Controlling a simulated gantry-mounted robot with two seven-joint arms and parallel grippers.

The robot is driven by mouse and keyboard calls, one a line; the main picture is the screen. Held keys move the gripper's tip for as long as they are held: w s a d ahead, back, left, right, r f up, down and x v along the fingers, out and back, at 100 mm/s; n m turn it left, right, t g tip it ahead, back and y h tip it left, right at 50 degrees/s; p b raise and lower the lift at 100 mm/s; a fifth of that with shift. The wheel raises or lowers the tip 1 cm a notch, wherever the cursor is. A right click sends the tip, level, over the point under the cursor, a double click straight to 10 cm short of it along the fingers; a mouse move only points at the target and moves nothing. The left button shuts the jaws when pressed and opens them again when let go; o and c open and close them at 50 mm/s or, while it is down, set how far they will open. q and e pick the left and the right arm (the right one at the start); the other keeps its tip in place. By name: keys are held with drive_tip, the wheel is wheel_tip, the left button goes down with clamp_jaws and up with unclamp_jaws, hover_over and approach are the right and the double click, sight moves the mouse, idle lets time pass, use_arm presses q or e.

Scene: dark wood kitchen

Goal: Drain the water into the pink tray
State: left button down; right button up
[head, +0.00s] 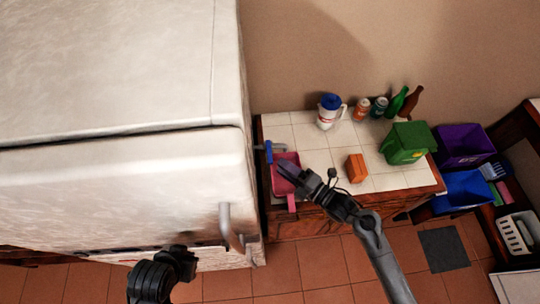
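The pink tray (291,203) is at the left end of the white-tiled counter, close beside the large white fridge. A small blue piece (269,152) stands at the tray's upper left, by the fridge side; I cannot tell what it is fixed to. My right gripper (286,170) reaches over the tray from the lower right and hides part of it. I cannot tell whether it touches the tray or how far its fingers are apart. My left gripper (181,262) is at the bottom, in front of the fridge, its fingers not clear. No water is visible.
The white fridge (120,190) with its handle (228,228) fills the left. Purple (463,143) and blue (462,190) bins stand right.

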sight(270, 157)
drive_tip(key=shift+p+x, duration=0.6)
drive_tip(key=shift+x, duration=2.5)
clamp_jaws()
